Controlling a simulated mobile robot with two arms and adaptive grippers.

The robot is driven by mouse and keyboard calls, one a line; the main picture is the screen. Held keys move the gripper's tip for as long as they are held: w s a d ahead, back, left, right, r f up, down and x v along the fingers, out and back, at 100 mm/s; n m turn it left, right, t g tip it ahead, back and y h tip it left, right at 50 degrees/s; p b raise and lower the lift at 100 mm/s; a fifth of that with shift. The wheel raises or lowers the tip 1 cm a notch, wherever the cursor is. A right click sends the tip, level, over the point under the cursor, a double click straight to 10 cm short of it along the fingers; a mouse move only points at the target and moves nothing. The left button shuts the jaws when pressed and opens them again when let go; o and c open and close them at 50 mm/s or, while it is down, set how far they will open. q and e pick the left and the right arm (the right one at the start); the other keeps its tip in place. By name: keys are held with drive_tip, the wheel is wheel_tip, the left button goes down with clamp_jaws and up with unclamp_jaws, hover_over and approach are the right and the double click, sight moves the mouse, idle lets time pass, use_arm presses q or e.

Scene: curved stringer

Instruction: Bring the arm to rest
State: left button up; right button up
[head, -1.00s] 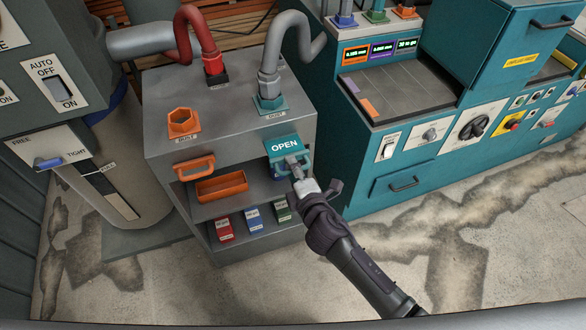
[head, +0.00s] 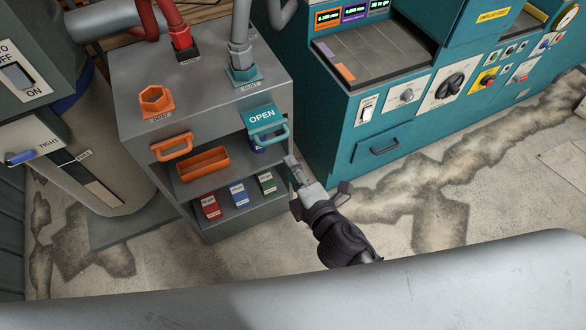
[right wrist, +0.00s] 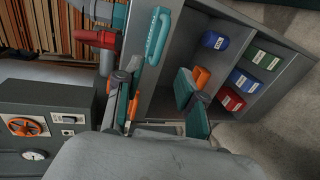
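My right gripper (head: 292,172) is off the front right corner of the grey cabinet, apart from the teal OPEN handle (head: 266,124). In the right wrist view its two fingers (right wrist: 158,100) are spread with nothing between them. The teal handle (right wrist: 160,35) shows ahead of them there, untouched. The handle's plate reads OPEN. My right forearm is partly hidden behind a large pale surface across the bottom of the head view. My left gripper is not in view.
The grey cabinet (head: 140,95) has an orange handle (head: 172,147), an orange tray (head: 203,164) and red, blue and green boxes (head: 238,193) on its shelves. A teal machine (head: 330,130) stands at the right. Concrete floor (head: 400,220) lies open in front.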

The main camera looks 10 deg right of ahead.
drive_tip(key=shift+f, duration=0.1)
idle(0.4)
drive_tip(key=s+d+f+m+g+h, duration=0.1)
drive_tip(key=s+d+f+m+g, duration=0.2)
drive_tip(key=f, duration=0.7)
drive_tip(key=s+d+f+m+g+h, duration=0.1)
drive_tip(key=s+d+f+m+g, duration=0.2)
drive_tip(key=f, duration=0.8)
drive_tip(key=s+d+f+m+g+h, duration=0.1)
drive_tip(key=s+d+f+m+h, duration=0.25)
drive_tip(key=f, duration=0.65)
drive_tip(key=s+d+f+m+g, duration=0.2)
drive_tip(key=s+f, duration=0.3)
drive_tip(key=s, duration=0.3)
drive_tip(key=s+d+f+m+g, duration=0.2)
drive_tip(key=s+d+f+m, duration=0.1)
drive_tip(key=s, duration=0.6)
drive_tip(key=s+d+f+m+g, duration=0.2)
drive_tip(key=s+d+f+m, duration=0.1)
drive_tip(key=s+f, duration=0.4)
drive_tip(key=shift+s+d+m+g+y, duration=0.35)
drive_tip(key=shift+s+m, duration=0.5)
drive_tip(key=shift+s, duration=0.35)
